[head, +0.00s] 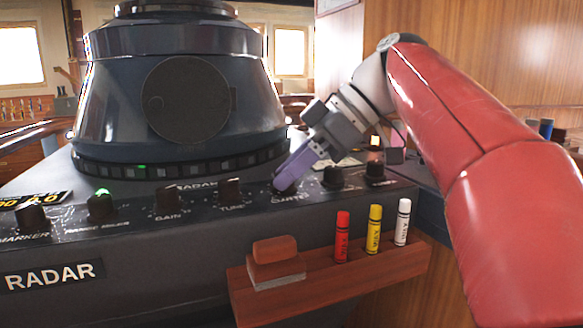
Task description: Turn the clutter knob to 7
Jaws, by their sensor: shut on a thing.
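The radar console (150,268) has a row of black knobs along its sloped front panel. The clutter knob (284,190) is right of the tune knob (230,192), with its label partly readable below it. My gripper (287,186) reaches down from the upper right, and its purple fingers are shut on the clutter knob. The fingers cover most of the knob, so its pointer and the number it points to cannot be read.
The gain knob (168,200) is further left; two more knobs (333,177) stand close on the right. Below is a wooden ledge (330,290) with red, yellow and white markers (374,229) and an eraser-like block (275,250). The radar hood (180,90) rises behind.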

